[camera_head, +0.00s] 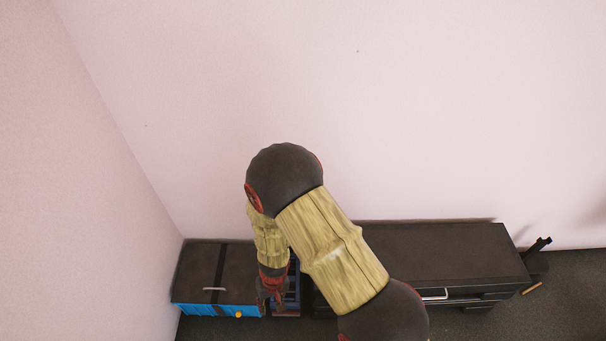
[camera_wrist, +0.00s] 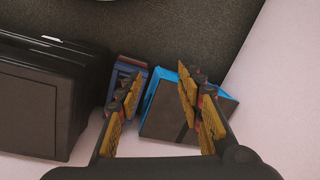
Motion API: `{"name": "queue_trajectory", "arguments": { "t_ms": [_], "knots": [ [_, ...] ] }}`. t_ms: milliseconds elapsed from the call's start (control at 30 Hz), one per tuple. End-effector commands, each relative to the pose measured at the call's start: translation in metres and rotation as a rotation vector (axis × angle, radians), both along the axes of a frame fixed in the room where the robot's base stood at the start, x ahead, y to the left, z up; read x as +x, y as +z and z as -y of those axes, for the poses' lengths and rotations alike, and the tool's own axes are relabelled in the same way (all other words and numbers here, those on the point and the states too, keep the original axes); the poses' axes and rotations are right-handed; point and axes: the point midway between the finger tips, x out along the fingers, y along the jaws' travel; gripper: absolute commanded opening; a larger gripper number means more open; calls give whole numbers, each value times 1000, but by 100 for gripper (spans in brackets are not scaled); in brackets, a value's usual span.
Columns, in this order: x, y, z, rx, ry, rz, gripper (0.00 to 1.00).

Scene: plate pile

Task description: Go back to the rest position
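My gripper (camera_head: 271,292) hangs at the end of my bent arm in the head view, over the gap between a blue box with a dark top (camera_head: 198,262) and a long dark cabinet (camera_head: 450,250). In the wrist view my gripper (camera_wrist: 158,90) has its two yellow-and-dark fingers spread apart with nothing between them. The blue box (camera_wrist: 163,112) lies beyond the fingers there, partly hidden by the right one. No plate shows in either view.
A small blue item (camera_head: 292,290) stands between box and cabinet, partly behind my arm; it also shows in the wrist view (camera_wrist: 122,68). The dark cabinet fills the wrist view's left (camera_wrist: 35,105). Pale walls (camera_head: 400,110) rise behind and at left.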

Motion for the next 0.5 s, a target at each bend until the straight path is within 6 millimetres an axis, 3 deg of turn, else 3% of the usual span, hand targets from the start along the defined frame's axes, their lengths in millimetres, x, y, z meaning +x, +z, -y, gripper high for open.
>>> {"name": "queue_trajectory", "arguments": {
  "t_ms": [33,267,500],
  "knots": [
    [3,31,-2,30,-19,-18,37],
    [-3,145,17,83,-78,-98,37],
    [-14,247,70,60,-123,-109,37]
  ]
}}
